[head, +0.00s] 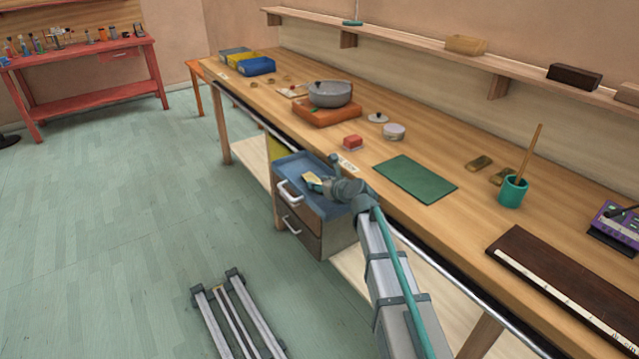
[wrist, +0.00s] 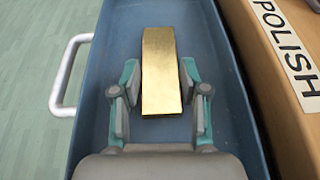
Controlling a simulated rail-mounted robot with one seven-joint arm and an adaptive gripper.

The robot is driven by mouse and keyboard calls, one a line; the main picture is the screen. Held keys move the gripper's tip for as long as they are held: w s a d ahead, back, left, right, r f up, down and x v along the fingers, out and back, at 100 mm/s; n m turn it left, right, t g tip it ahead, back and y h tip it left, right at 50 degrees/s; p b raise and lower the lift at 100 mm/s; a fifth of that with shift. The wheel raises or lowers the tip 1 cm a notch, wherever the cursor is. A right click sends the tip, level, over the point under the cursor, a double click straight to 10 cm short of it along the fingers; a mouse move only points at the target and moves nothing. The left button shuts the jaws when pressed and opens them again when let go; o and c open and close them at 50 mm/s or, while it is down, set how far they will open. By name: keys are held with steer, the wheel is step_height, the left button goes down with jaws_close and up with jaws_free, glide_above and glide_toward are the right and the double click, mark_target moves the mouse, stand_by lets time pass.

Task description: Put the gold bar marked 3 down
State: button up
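The gold bar (wrist: 162,72) lies lengthwise over the blue floor of the open top drawer (wrist: 112,35). No mark is legible on its visible face. In the wrist view my gripper (wrist: 160,85) is open, with one finger on each side of the bar and narrow gaps between pads and bar. In the head view my gripper (head: 327,185) is low inside the drawer (head: 296,166), and the bar (head: 313,179) shows at its end. Whether the bar rests fully on the drawer floor is hard to tell.
The drawer's white handle (wrist: 68,75) is on the left. The bench edge with a POLISH label (wrist: 288,45) is close on the right.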

steer(key=shift+o, duration=1.4)
steer(key=shift+s+r, duration=0.1)
steer(key=shift+r, duration=0.1)
steer(key=v, duration=1.2)
steer(key=shift+f, duration=0.1)
